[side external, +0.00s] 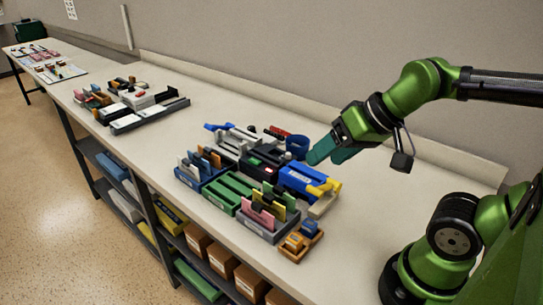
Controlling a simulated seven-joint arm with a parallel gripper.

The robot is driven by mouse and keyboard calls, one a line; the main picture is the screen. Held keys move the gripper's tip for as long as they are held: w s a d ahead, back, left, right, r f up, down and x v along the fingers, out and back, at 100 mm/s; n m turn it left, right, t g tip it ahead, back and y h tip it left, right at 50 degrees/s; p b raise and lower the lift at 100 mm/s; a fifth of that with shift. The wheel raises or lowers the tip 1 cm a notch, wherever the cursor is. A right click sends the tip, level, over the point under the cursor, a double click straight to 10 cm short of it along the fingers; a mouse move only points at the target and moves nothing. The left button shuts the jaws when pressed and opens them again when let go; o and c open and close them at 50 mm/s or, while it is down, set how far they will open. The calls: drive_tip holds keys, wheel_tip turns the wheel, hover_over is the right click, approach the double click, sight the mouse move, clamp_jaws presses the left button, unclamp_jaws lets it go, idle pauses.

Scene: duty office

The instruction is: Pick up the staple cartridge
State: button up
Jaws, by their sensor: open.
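My gripper (318,155), with teal fingers, is in the side external view, above the back right part of a cluster of desk items on the long table (380,205). It is open and appears empty. Its fingertips point down and left, near a dark blue round holder (297,146) and above a blue tray with yellow parts (308,180). Whether the fingers touch anything cannot be told. I cannot single out the staple cartridge among the small items; it may be hidden or too small to make out.
Blue (205,172), green (232,190) and grey (268,224) organisers stand close together in the cluster. A small orange block holder (299,240) sits at the front edge. More items (130,103) stand farther left. The tabletop right of the cluster is clear; the wall runs behind.

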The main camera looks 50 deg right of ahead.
drive_tip(key=shift+c, duration=0.2)
drive_tip(key=n+g+h, duration=0.2)
drive_tip(key=n+g, duration=0.2)
drive_tip(key=g, duration=0.5)
approach(294, 238)
drive_tip(key=f, duration=0.1)
drive_tip(key=s+f, duration=0.1)
drive_tip(key=f, duration=0.1)
drive_tip(key=shift+d+f, duration=0.1)
drive_tip(key=shift+d, duration=0.05)
drive_tip(key=shift+s+f, duration=0.1)
drive_tip(key=shift+f, duration=1.3)
drive_tip(key=shift+s+f, duration=0.15)
drive_tip(key=shift+f, duration=1.3)
clamp_jaws()
